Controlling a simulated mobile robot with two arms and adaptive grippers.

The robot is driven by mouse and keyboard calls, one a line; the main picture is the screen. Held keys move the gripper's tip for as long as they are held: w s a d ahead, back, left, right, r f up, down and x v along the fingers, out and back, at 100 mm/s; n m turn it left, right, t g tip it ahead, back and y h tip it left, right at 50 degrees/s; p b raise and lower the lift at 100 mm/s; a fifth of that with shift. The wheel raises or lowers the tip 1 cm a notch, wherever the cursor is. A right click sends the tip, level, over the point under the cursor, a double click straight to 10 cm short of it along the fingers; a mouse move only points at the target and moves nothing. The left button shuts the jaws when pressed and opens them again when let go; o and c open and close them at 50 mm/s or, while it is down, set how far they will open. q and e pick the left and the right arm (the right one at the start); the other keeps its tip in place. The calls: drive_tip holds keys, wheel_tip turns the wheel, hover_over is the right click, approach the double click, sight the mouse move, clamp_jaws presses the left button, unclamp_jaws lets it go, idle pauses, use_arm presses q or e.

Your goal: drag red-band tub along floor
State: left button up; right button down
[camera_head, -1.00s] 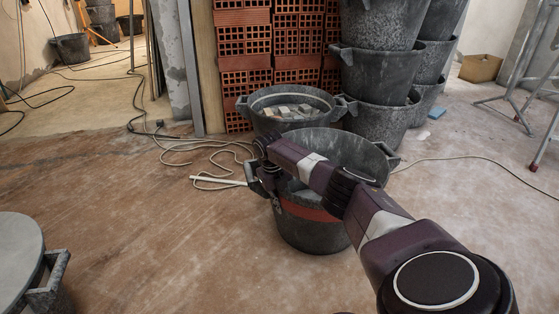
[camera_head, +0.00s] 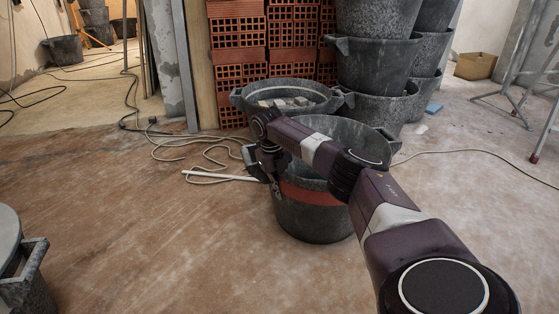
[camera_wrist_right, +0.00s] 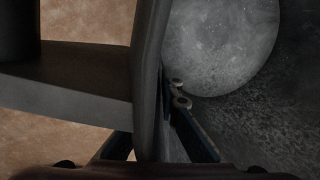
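The red-band tub (camera_head: 313,217), a grey speckled bucket with a red stripe below its rim, stands upright on the floor in the middle of the head view. My right gripper (camera_head: 276,186) is at its left side, by the handle. In the right wrist view the tub's wall (camera_wrist_right: 150,70) stands between my fingers (camera_wrist_right: 150,128). One finger lies inside against the wall; the other is outside, partly hidden under the handle (camera_wrist_right: 70,85). The gripper looks shut on the wall. The pale round bottom (camera_wrist_right: 222,40) shows inside. My left gripper is not in view.
A tub of rubble (camera_head: 285,97) stands close behind, before stacked bricks (camera_head: 238,60). Stacked buckets (camera_head: 375,70) rise behind right. A cable (camera_head: 205,153) and a white pipe (camera_head: 220,177) lie left. Another tub (camera_head: 28,288) is at lower left. Floor in front is clear.

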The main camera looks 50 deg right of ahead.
drive_tip(key=shift+d, duration=0.1)
drive_tip(key=c, duration=2.1)
unclamp_jaws()
drive_tip(key=shift+s+f, duration=0.1)
drive_tip(key=r, duration=0.4)
drive_tip(key=a+r, duration=0.1)
drive_tip(key=r, duration=0.3)
drive_tip(key=a+r, duration=0.1)
drive_tip(key=r, duration=0.3)
drive_tip(key=shift+w, duration=0.3)
